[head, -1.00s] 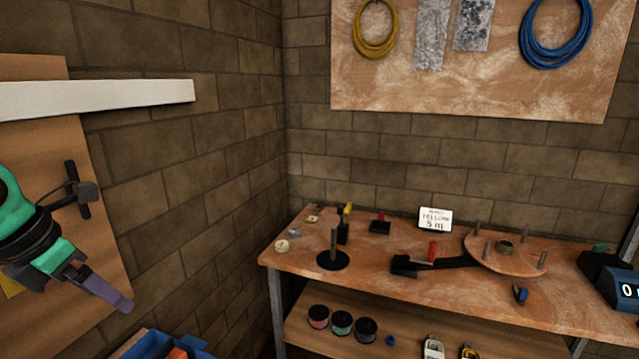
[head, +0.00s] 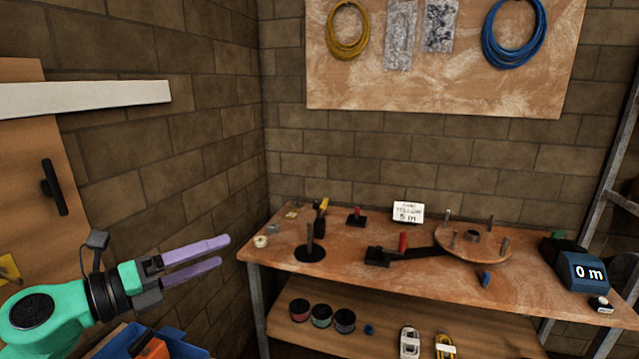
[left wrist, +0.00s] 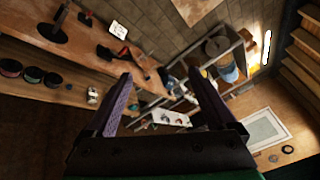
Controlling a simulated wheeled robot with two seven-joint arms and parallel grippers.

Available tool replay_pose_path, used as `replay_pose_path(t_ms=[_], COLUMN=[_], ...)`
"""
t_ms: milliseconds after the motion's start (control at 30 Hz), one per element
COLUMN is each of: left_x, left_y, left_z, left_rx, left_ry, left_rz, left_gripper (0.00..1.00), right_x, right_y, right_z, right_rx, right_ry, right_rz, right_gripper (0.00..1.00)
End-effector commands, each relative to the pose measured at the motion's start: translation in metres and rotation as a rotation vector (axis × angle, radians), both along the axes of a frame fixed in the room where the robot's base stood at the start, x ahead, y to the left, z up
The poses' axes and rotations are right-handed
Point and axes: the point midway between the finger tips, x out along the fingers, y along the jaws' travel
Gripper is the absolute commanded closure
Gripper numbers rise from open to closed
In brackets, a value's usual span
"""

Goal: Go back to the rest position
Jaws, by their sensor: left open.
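My left gripper (head: 228,254) reaches in from the lower left in the head view, its two purple fingers apart and pointing right. Nothing is between the fingers. It is in the air in front of the brick wall, left of the workbench (head: 350,279). In the left wrist view the same fingers (left wrist: 165,95) are spread wide and empty, with the bench and a rack beyond them. My right gripper is not in view.
A blue bin (head: 180,340) sits below my left gripper. The bench holds a winding disc (head: 470,242) with pegs, a black spindle stand (head: 309,250) and a counter box (head: 583,272) reading "0 m". Spools (head: 321,316) lie on the lower shelf. A metal rack (head: 622,200) stands at right.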

Motion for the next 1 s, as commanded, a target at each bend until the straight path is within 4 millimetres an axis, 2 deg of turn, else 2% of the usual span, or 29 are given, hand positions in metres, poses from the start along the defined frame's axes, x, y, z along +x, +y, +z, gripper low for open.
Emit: replay_pose_path(t_ms=[67,100,167,200,267,300,367,400,500,600,700,833,900,1000], left_x=[0.013,0.020,0.028,0.029,0.021,0.011,-0.009,-0.024,-0.063,-0.102,-0.139,-0.187,-0.182,-0.177], left_y=[0.014,0.031,0.062,0.083,0.109,0.119,0.125,0.125,0.114,0.096,0.075,0.044,0.045,0.044], left_z=[0.004,-0.001,-0.024,-0.049,-0.099,-0.134,-0.181,-0.209,-0.264,-0.302,-0.329,-0.350,-0.393,-0.443], left_rx=[-0.338,-0.516,-0.766,-0.917,-1.113,-1.211,-1.320,-1.368,-1.441,-1.468,-1.465,-1.425,-1.407,-1.393], left_ry=[0.044,0.087,0.182,0.264,0.413,0.514,0.662,0.755,0.966,1.157,1.335,1.564,1.567,1.570], left_rz=[0.148,0.252,0.433,0.565,0.769,0.894,1.060,1.158,1.358,1.514,1.644,1.784,1.803,1.818], left_gripper=[0.10,0.10,0.10,0.10,0.10,0.10,0.10,0.10,0.10,0.10,0.10,0.10,0.10,0.10], right_x=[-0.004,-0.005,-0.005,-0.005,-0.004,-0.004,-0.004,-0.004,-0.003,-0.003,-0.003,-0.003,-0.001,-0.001], right_y=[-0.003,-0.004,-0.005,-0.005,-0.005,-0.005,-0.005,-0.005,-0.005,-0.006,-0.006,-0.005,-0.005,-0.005], right_z=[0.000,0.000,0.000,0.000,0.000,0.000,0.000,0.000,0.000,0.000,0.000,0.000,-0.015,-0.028], right_rx=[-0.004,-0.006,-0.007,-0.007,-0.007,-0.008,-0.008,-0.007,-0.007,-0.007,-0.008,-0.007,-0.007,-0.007], right_ry=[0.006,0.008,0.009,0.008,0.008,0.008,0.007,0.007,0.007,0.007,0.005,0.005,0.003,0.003], right_rz=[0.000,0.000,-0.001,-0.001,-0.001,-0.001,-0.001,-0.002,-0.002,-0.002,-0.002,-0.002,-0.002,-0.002], right_gripper=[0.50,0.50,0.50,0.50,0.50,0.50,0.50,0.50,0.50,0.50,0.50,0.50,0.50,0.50])
